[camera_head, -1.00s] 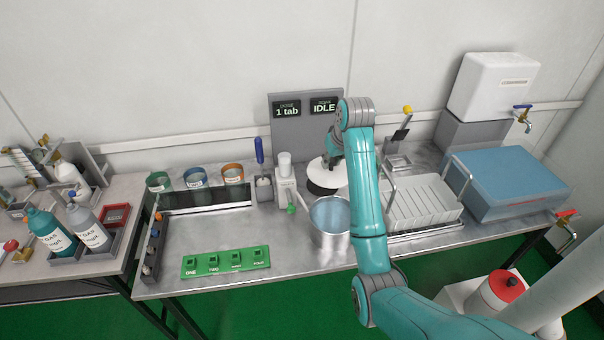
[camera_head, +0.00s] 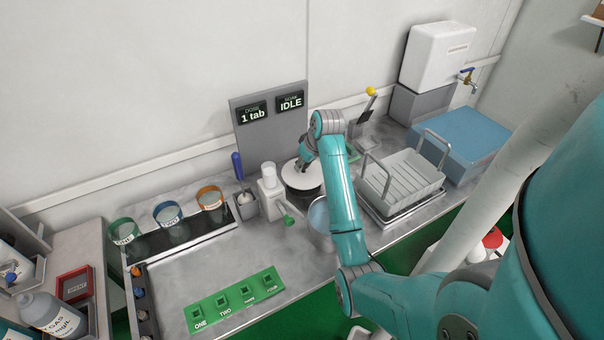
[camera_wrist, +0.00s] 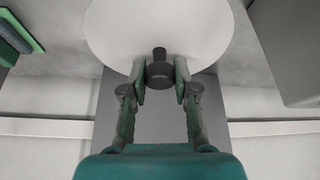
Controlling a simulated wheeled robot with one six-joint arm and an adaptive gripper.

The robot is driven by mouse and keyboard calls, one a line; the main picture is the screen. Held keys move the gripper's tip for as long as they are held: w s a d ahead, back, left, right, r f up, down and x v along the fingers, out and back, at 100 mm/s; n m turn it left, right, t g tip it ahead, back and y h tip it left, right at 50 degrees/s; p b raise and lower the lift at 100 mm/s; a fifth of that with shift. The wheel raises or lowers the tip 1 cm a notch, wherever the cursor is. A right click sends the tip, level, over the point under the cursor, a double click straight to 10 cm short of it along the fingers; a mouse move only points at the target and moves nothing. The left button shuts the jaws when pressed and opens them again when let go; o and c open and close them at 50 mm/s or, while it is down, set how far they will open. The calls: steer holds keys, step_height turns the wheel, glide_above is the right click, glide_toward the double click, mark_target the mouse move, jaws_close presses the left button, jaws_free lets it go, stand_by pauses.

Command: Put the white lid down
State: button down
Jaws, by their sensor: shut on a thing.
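The white lid (camera_head: 300,178) is a round disc at the back middle of the steel table, right over a dark round thing (camera_head: 301,194). I cannot tell whether the two touch. My gripper (camera_head: 307,163) is above the lid. In the wrist view the lid (camera_wrist: 160,30) fills the top middle, and my gripper (camera_wrist: 160,72) is shut on its dark knob (camera_wrist: 159,67). My forearm hides part of the lid's right side in the head view.
A steel pot with bluish contents (camera_head: 318,214) stands in front, partly behind my arm. A white dispenser (camera_head: 269,178) is close on the left, a grey display panel (camera_head: 270,128) behind, a white rack (camera_head: 402,178) on the right.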

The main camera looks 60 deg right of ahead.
mark_target(304, 172)
steer(key=shift+f, duration=2.1)
steer(key=shift+f, duration=0.1)
steer(key=c, duration=0.9)
jaws_free()
steer(key=shift+s+r, duration=0.1)
steer(key=shift+r, duration=0.3)
steer(key=v, duration=1.1)
steer(key=shift+s+a+r, duration=0.1)
steer(key=shift+r, duration=0.1)
